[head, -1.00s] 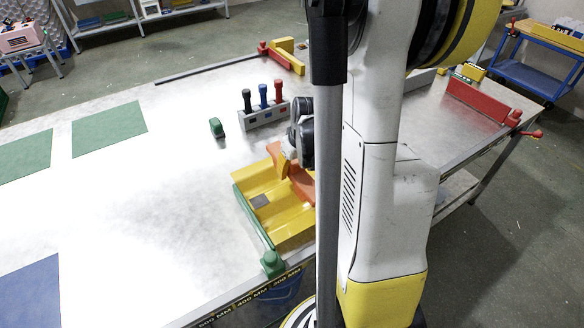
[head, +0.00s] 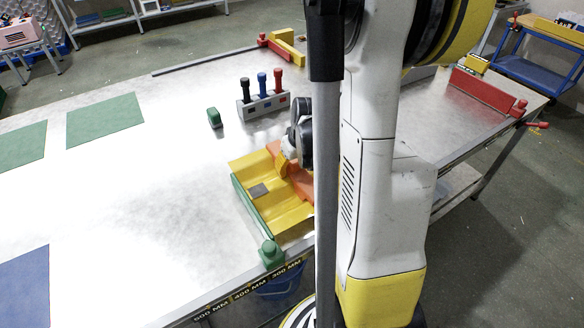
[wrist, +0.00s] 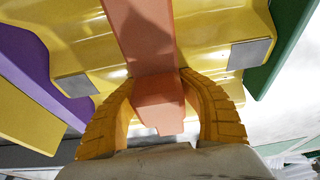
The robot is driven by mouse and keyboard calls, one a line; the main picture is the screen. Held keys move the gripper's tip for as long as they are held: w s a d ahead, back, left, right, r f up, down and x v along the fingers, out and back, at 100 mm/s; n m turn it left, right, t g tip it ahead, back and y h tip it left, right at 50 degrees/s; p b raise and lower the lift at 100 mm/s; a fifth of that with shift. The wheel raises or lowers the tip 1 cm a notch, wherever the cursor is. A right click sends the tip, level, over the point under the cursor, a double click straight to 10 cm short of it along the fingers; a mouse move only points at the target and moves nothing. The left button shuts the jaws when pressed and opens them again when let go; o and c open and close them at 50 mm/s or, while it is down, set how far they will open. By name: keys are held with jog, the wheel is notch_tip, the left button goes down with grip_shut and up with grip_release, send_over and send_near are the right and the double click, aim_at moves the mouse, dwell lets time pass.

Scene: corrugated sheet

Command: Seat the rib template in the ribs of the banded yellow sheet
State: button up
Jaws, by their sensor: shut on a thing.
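The yellow ribbed sheet (head: 284,211) lies at the near edge of the table, with grey square patches on it. It also fills the top of the wrist view (wrist: 215,25). The orange rib template (head: 299,184) lies across the sheet's right part, partly hidden by my arm. In the wrist view the template (wrist: 140,35) runs across the ribs, and its raised block sits between my fingers. My gripper (wrist: 159,92) has curved yellow fingers shut on that block. Whether the template's underside meets the ribs is hidden.
A green bar (head: 250,209) with a green knob (head: 271,254) borders the sheet's left side. A grey holder with coloured-handled tools (head: 263,107) and a small green block (head: 214,118) stand behind. A purple strip (wrist: 45,70) shows in the wrist view. The table's left is largely clear.

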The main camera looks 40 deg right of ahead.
jog(key=shift+o, duration=0.2)
jog(key=shift+s+a+f+b, duration=0.1)
jog(key=shift+s+f+b, duration=0.15)
jog(key=shift+f+b, duration=0.25)
jog(key=shift+f, duration=0.1)
jog(key=o, duration=1.5)
jog(key=shift+o, duration=0.2)
jog(key=v, duration=1.2)
jog(key=shift+w, duration=0.15)
jog(key=s+a+r+n+t, duration=0.1)
jog(key=a+r, duration=0.2)
jog(key=a, duration=0.9)
jog(key=s+a+r+n+t, duration=0.1)
jog(key=s+a+r+t, duration=0.1)
jog(key=a, duration=1)
jog(key=shift+a+r+n+t+y, duration=0.3)
jog(key=shift+a+r+n+y, duration=0.1)
jog(key=shift+r, duration=0.1)
